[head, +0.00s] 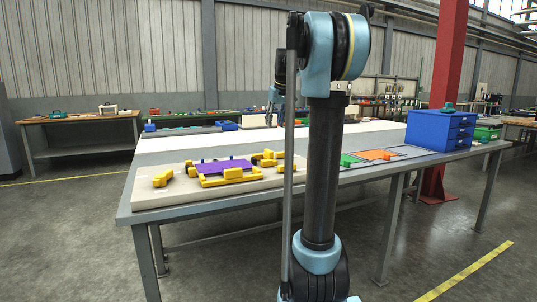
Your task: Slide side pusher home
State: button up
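A purple plate (226,166) lies on a pale slab (150,197) at the table's left end, among yellow fixture parts. A yellow block (163,179) stands apart to the left of the plate. A yellow bar (230,178) runs along the plate's front side, and more yellow parts (266,159) sit at its right. Which part is the side pusher I cannot tell. My gripper (269,119) hangs beyond the yellow parts in the picture, small and partly behind my own arm. Its fingers are too small to read, and I see no contact with the fixture.
A blue drawer cabinet (440,130) stands at the table's right end. A white strip (190,142) on the table behind the fixture is clear. A red pillar (443,70) rises behind the cabinet.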

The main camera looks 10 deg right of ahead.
aim_at(269, 150)
jog(key=x, duration=1.7)
jog(key=shift+a, duration=0.1)
grip_shut()
